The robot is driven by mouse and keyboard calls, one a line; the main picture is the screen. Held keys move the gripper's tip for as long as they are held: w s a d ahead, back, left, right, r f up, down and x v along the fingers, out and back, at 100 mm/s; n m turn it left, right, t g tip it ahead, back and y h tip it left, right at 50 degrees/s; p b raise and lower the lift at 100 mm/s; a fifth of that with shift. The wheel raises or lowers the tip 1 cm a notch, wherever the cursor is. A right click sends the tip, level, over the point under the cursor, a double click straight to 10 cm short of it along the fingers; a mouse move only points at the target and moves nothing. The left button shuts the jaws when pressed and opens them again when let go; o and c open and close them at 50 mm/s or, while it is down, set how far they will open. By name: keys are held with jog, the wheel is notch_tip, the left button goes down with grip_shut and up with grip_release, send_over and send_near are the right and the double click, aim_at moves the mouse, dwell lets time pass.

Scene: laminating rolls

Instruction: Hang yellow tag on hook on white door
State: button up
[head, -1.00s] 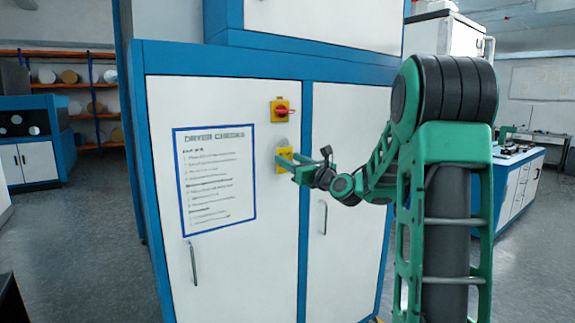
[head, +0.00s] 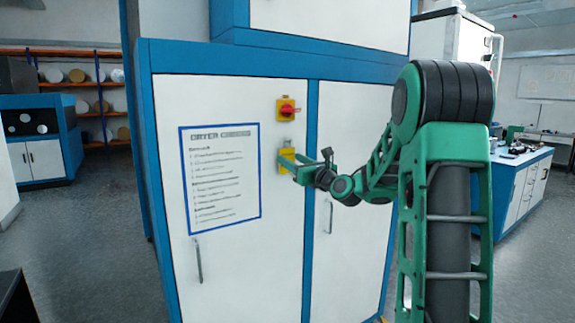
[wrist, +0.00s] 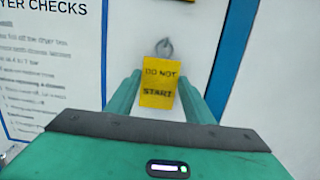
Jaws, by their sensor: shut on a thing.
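The yellow tag (wrist: 159,84), marked "DO NOT START", is upright between the fingers of my gripper (wrist: 160,92) in the wrist view. My gripper is shut on it. In the head view the tag (head: 286,160) is in front of the left white door (head: 225,95), below the red and yellow switch. A grey metal hook (wrist: 165,48) shows just above the tag's top edge in the wrist view. I cannot tell whether the tag touches the hook or hangs on it. My gripper (head: 289,164) reaches the door from the right in the head view.
The red and yellow switch (head: 287,108) sits on the door above the tag. A blue-framed check sheet (head: 221,176) is to its left. A door handle (head: 198,260) stands out low on the left door. Grey floor is open at the left.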

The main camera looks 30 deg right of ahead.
jog(key=o, duration=1.1)
